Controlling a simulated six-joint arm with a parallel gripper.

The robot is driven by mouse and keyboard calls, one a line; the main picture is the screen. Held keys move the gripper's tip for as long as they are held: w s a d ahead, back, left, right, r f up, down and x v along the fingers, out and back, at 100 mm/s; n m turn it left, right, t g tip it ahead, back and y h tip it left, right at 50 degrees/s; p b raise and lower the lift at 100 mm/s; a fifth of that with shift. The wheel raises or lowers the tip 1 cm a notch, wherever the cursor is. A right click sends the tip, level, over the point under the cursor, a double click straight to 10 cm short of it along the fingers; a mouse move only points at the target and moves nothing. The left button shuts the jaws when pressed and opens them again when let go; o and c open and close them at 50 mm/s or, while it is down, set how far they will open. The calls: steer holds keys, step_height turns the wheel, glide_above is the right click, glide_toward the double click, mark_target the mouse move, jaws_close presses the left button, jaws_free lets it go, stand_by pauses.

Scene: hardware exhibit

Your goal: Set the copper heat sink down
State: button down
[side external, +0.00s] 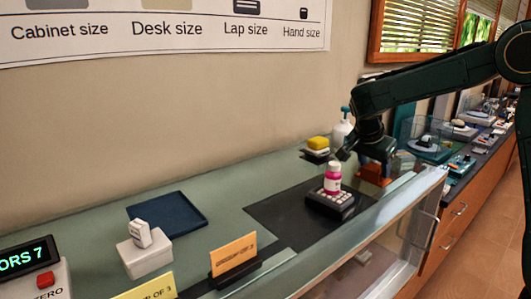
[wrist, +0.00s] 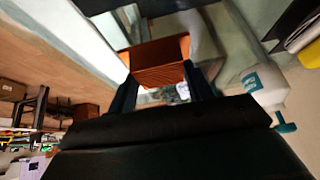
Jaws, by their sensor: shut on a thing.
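The copper heat sink (wrist: 159,62) is an orange-brown finned block between the two dark fingers of my gripper (wrist: 162,82) in the wrist view. In the side external view the heat sink (side external: 374,174) hangs below my gripper (side external: 372,158), at the right end of the green counter. My gripper is shut on it. Whether its underside touches the counter cannot be told. My gripper hides part of its top.
A pump bottle (side external: 341,131) and yellow sponge (side external: 318,142) are behind. A blue tray (side external: 168,213) lies farther left.

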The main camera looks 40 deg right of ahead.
stand_by(0.3)
steer(key=c, duration=0.6)
jaws_free()
steer(key=shift+f, duration=0.1)
steer(key=v, duration=1.2)
steer(key=shift+s, duration=0.15)
